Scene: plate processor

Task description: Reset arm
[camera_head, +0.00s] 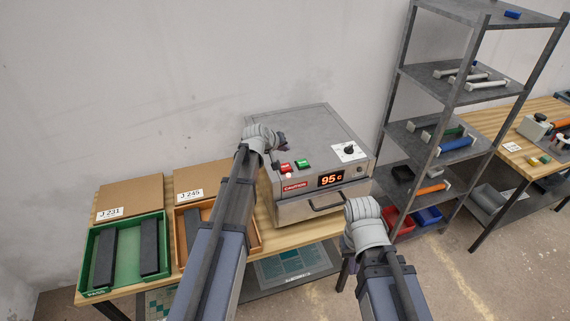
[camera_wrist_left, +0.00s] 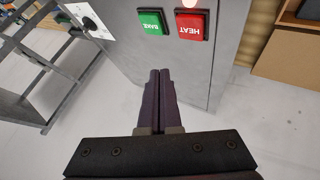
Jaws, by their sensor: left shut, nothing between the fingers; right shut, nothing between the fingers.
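The grey plate processor (camera_head: 312,140) stands on the wooden table, its display reading 95 C. My left gripper (camera_head: 282,141) is above the front left of its top, close to the red HEAT button (camera_head: 285,168) and the green BAKE button (camera_head: 302,163). In the left wrist view my left gripper (camera_wrist_left: 160,72) is shut with nothing in it, and its tips point toward the machine's panel below the green (camera_wrist_left: 152,21) and red (camera_wrist_left: 192,24) buttons. I cannot tell whether it touches the machine.
A green tray (camera_head: 125,224) and an orange tray (camera_head: 255,232) with dark bars sit left of the machine, by cardboard boxes (camera_head: 130,197). A grey metal shelf (camera_head: 463,92) with tools stands to the right. A second table (camera_head: 515,150) is beyond it.

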